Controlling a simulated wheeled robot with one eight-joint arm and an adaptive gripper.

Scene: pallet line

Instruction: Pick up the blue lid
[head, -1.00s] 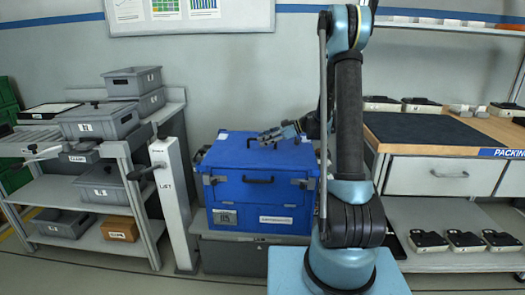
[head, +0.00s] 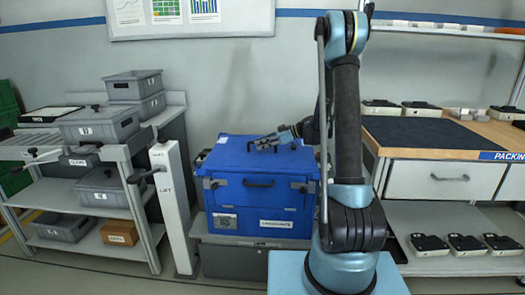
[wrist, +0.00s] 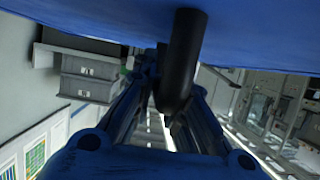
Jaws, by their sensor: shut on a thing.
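The blue lid (head: 225,153) is the broad flat top of a large blue case (head: 236,200) and appears to rest level on it. In the wrist view the lid's blue surface (wrist: 90,22) fills the top of the picture. A black handle bar (wrist: 186,50) stands out from it between my fingers. My gripper (head: 264,142) is over the right half of the lid and is shut on this handle. The fingers hide part of the handle, and the exact contact is dark in the wrist view.
The case stands on a grey base (head: 232,258). A white lift post (head: 170,200) is close on its left, beside a rack with grey bins (head: 98,122). A packing bench (head: 430,165) is to the right. The wall is behind.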

